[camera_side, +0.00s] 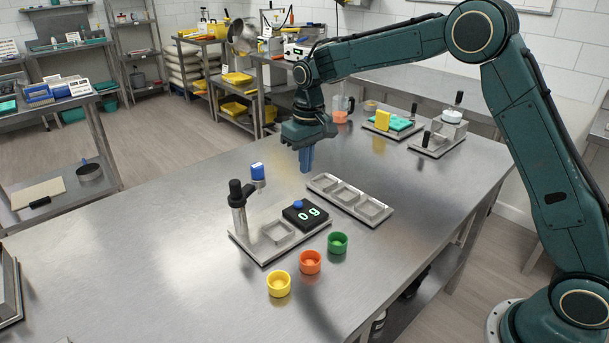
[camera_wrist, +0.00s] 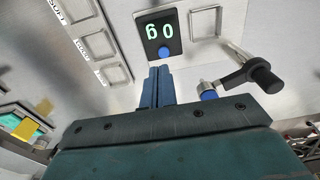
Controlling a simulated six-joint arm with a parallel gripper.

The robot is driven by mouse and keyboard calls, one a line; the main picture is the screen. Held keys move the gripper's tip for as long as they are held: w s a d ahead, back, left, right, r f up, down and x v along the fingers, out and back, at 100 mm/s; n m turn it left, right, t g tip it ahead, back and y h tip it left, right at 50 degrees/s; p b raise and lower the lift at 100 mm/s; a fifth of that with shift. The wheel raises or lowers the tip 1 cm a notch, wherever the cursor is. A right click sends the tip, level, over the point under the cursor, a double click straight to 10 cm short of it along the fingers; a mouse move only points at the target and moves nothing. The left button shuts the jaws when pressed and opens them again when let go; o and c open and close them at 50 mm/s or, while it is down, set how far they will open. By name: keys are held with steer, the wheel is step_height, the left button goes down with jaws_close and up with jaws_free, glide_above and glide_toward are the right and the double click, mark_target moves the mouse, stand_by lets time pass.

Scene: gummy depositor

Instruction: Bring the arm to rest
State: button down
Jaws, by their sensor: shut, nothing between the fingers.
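My gripper (camera_side: 306,160) points down over the middle of the steel table (camera_side: 140,262), above the far side of the work area. Its blue fingers are together with nothing between them. In the wrist view the shut fingers (camera_wrist: 157,86) point toward the black display block (camera_wrist: 158,32). The gripper looks apart from everything around it, though its exact height above the table is hard to tell.
A depositor stand (camera_side: 239,215) with display block (camera_side: 305,213) is in front of my gripper. A three-pocket tray (camera_side: 350,198) lies to its right, a blue-capped bottle (camera_side: 258,173) to its left. Yellow (camera_side: 279,284), orange (camera_side: 310,262) and green (camera_side: 337,243) cups stand nearer.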

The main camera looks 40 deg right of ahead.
steer(key=s+d+r+t, duration=0.1)
steer(key=s+r, duration=0.6)
steer(key=s, duration=0.2)
steer(key=s+d+r+t, duration=0.1)
steer(key=s+r+t, duration=0.1)
steer(key=s+r, duration=0.55)
steer(key=s+f+t, duration=0.1)
steer(key=s, duration=0.8)
steer(key=s+f+t, duration=0.1)
steer(key=s+f, duration=0.1)
steer(key=s, duration=0.8)
steer(key=shift+s+d+f, duration=0.15)
steer(key=shift+d+f, duration=0.1)
steer(key=shift+d, duration=0.05)
